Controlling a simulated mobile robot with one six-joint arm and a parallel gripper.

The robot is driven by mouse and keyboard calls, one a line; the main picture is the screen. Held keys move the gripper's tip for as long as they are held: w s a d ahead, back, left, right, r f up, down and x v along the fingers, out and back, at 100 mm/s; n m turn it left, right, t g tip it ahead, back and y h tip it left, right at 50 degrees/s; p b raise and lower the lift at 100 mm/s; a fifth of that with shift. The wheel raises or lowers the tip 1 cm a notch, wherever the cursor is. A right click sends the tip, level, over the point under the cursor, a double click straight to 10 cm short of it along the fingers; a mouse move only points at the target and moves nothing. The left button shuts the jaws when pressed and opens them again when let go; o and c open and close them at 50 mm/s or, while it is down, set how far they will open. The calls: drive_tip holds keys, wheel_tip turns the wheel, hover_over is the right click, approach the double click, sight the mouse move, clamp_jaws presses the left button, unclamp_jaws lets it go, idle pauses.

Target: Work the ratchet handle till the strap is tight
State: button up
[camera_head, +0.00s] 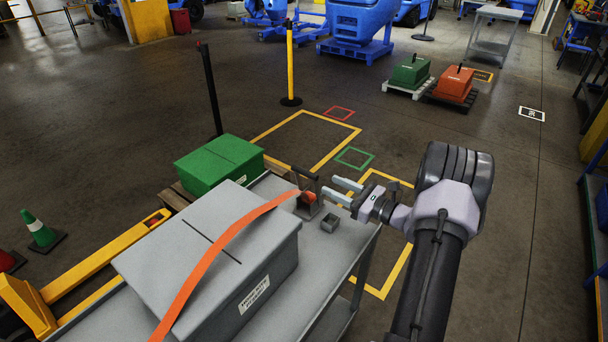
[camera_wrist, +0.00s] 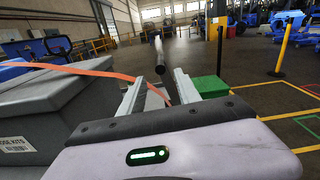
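An orange strap (camera_head: 225,245) runs over a large grey lidded box (camera_head: 205,275) to a ratchet (camera_head: 308,203) at the far end of the grey cart. The ratchet has a dark handle bar across its top; the bar (camera_wrist: 159,56) shows end-on in the wrist view, between and slightly above the fingertips. My gripper (camera_head: 337,189) is open and empty, just right of the ratchet, fingers pointing at it. A gap shows between the fingertips and the handle in the head view. In the wrist view the strap (camera_wrist: 90,73) slopes across at left; its tension is hard to tell.
A green box (camera_head: 220,163) stands behind the grey box. A yellow post (camera_head: 290,65) stands beyond. The marked floor to the right is mostly clear.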

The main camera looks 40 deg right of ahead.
sight(296, 170)
drive_tip(key=b+x, duration=0.2)
drive_tip(key=x, duration=0.8)
drive_tip(key=shift+w+a, duration=0.15)
drive_tip(key=shift+w, duration=0.2)
clamp_jaws()
drive_tip(key=shift+f, duration=0.1)
drive_tip(key=shift+f, duration=0.1)
idle(0.5)
